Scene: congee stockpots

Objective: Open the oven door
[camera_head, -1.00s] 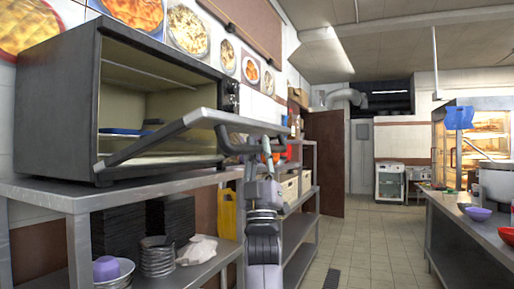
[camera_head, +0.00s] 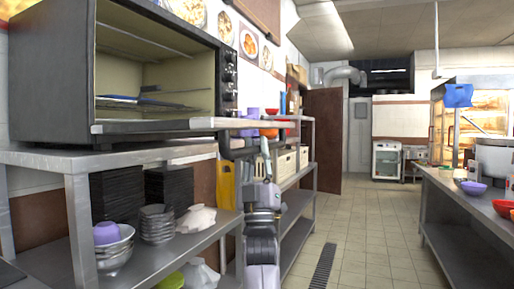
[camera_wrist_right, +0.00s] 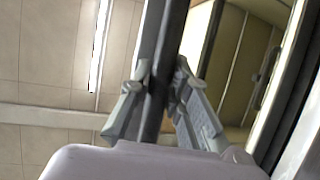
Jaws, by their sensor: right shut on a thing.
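The oven (camera_head: 50,75) is a dark box with a pale inside, on a metal shelf at the left of the head view. Its door (camera_head: 160,126) is folded down and lies about level in front of the open cavity. A dark blue flat tray (camera_head: 135,101) shows inside. My right gripper (camera_head: 248,145) is at the door's outer right end, below its edge. In the right wrist view its two fingers (camera_wrist_right: 157,95) are on either side of a dark bar of the door and shut on it. My left gripper is not in view.
Coloured bowls stand on the shelf behind my right gripper. The tiled aisle (camera_head: 360,240) is clear, with a counter (camera_head: 480,208) at the right.

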